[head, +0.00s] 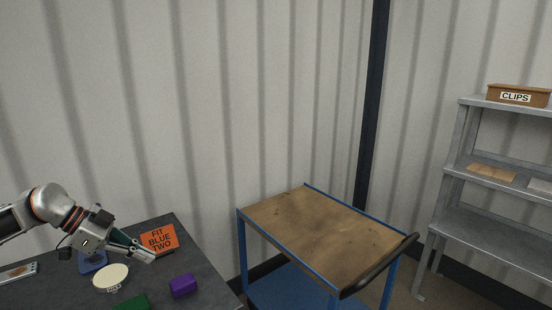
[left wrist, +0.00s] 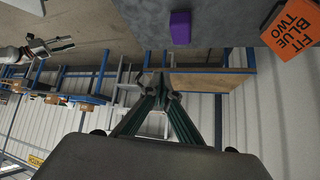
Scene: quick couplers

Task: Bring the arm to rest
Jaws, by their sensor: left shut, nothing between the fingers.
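My left gripper (head: 150,257) is shut and empty, held above the dark table (head: 215,295) in front of the orange card. In the left wrist view its closed dark green fingers (left wrist: 160,82) meet with nothing between them. The orange card (head: 160,240) reads "FIT BLUE TWO" and also shows in the left wrist view (left wrist: 293,33). A gripper (left wrist: 58,45), seemingly my right one, shows small at the left of the left wrist view, its fingers apart and nothing seen between them.
A purple block (head: 183,286), a green block (head: 132,302), a round cream piece (head: 110,277) and a blue piece (head: 92,262) are on the table. A blue cart (head: 310,225) with a bare wooden top stands to the right. Grey shelves (head: 470,160) hold a CLIPS box (head: 517,96).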

